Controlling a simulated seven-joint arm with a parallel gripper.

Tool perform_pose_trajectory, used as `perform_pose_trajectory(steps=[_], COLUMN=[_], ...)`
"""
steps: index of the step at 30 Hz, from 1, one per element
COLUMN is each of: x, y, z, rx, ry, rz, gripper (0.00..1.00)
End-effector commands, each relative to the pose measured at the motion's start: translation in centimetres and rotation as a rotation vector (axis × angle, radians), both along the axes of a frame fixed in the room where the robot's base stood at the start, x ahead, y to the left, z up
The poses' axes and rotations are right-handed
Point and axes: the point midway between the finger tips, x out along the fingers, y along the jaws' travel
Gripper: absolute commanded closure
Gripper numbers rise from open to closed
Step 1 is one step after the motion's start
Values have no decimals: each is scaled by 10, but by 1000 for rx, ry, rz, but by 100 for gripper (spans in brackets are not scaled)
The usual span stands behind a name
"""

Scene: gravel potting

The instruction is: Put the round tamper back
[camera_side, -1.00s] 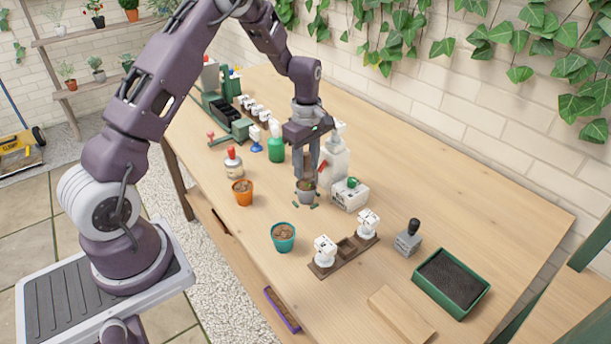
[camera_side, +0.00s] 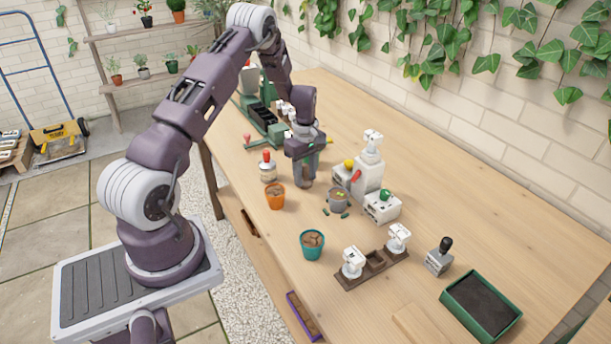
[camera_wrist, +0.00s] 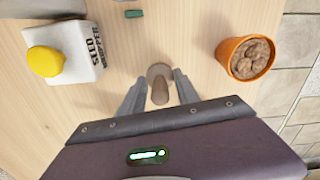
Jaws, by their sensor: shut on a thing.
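My gripper (camera_side: 304,176) points down over the bench between the orange pot and the white boxes. In the wrist view my gripper (camera_wrist: 159,88) is shut on the round tamper (camera_wrist: 160,71), a brown-grey piece with a rounded handle end and a wider round part beyond it. In the side view the fingers mostly hide the tamper, and I cannot tell whether it touches the bench. A dark brown rack (camera_side: 374,264) stands front right of the gripper, with a white piece at each end and open square slots between. A grey pot (camera_side: 339,201) stands right of my gripper.
The orange pot (camera_side: 275,196) of brown pebbles is close on the left; it also shows in the wrist view (camera_wrist: 245,58). A white box with a yellow knob (camera_wrist: 66,54) is on the other side. A teal pot (camera_side: 312,245) stands in front. Small green pieces lie around the grey pot.

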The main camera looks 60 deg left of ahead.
Motion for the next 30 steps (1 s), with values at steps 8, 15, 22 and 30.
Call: perform_pose_trajectory(steps=[8, 15, 22, 30], x=[0, 1, 1, 2], y=[0, 0, 0, 1], z=[-3, -5, -4, 50], rx=[0, 0, 0, 4], ry=[-1, -2, -2, -5], rz=[1, 1, 1, 1], gripper=[92, 41, 41, 41])
